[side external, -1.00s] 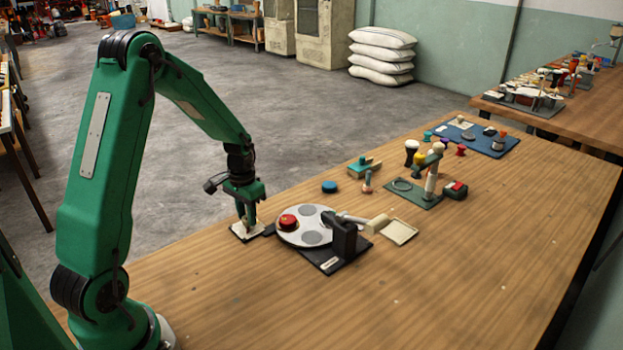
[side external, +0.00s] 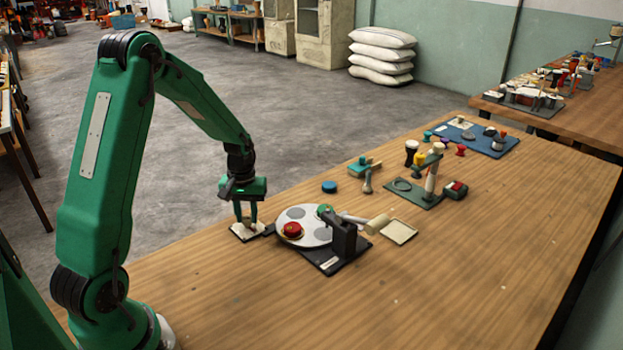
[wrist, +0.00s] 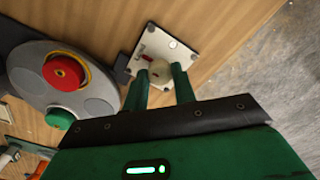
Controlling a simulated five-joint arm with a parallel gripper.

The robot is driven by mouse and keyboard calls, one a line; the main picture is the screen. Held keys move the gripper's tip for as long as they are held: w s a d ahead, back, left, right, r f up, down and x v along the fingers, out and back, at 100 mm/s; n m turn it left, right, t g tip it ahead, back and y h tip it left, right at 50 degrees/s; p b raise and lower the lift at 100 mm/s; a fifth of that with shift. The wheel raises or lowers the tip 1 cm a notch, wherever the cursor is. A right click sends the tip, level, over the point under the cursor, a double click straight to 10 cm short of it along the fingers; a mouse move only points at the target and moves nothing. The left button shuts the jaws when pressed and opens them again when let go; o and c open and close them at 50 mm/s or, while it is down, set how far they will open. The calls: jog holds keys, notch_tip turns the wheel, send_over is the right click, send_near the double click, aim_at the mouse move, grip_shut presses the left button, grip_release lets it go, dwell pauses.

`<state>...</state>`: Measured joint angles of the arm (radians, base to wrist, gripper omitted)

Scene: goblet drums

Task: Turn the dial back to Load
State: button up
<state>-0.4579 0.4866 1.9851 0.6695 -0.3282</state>
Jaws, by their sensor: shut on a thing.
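The dial (wrist: 160,73) is a cream knob on a small white plate (wrist: 166,38) with a red mark and a pale round mark. The plate also shows in the side view (side external: 241,235), at the table's far edge. My gripper (wrist: 160,70) points down with its two green fingers shut on the dial, one on each side; it also shows in the side view (side external: 246,222). The dial's lettering is too small to read. Beside the plate is a round grey turntable (side external: 318,236) carrying a red-topped piece (side external: 292,229) and a green piece (side external: 325,210).
A black post (side external: 343,238) stands at the turntable's right edge, with a cream tray (side external: 399,232) beyond. A blue puck (side external: 329,187), a green stand (side external: 412,195) and a blue mat (side external: 473,138) lie farther back. The table's front right is clear.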

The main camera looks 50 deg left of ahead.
aim_at(247, 218)
jog(key=o, duration=1)
jog(key=shift+r, duration=0.15)
jog(key=shift+r, duration=3.75)
